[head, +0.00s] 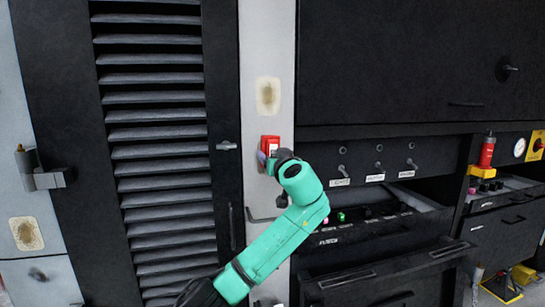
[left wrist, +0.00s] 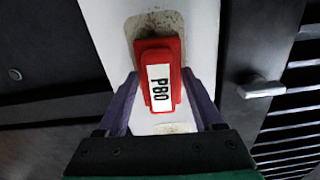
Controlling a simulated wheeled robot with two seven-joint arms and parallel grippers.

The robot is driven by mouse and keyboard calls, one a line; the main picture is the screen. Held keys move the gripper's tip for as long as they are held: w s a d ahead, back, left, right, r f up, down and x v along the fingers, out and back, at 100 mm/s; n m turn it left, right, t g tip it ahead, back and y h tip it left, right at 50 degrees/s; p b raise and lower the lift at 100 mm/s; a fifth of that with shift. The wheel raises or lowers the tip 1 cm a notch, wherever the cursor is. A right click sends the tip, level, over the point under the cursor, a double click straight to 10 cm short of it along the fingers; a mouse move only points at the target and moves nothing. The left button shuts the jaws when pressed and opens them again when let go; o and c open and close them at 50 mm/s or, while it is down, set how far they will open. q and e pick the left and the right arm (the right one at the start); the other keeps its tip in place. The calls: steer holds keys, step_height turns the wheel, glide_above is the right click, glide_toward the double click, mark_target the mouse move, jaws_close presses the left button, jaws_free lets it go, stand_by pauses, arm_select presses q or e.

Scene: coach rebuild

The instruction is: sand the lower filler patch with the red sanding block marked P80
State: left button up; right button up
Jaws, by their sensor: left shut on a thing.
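My left gripper (head: 267,158) is shut on the red sanding block (head: 270,144), in front of the pale upright panel. In the left wrist view, the block (left wrist: 158,65) sits between both fingers with its white P80 label facing the camera. One stained filler patch (head: 268,96) shows above the block in the head view. The wrist view looks turned over: one patch (left wrist: 155,24) shows past the block's far end, partly covered by it, and seems the lower one. My gripper and arm hide it in the head view. I cannot tell whether the block touches the panel. My right gripper is not in view.
A black louvred door (head: 155,135) with a handle (head: 226,145) stands left of the panel. Right are a black cabinet (head: 400,60) and an open drawer (head: 370,225). Another stained patch (head: 26,233) is far left.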

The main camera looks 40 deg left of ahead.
mark_target(272, 142)
arm_select(q)
steer(key=shift+f+b, duration=3.6)
steer(key=shift+f, duration=0.15)
steer(key=shift+a, duration=0.1)
step_height(272, 142, up, 12)
steer(key=p, duration=0.8)
steer(key=shift+s+f, duration=0.1)
steer(key=shift+f, duration=0.15)
steer(key=shift+a, duration=0.1)
step_height(272, 142, down, 12)
steer(key=b, duration=1)
steer(key=shift+r, duration=0.35)
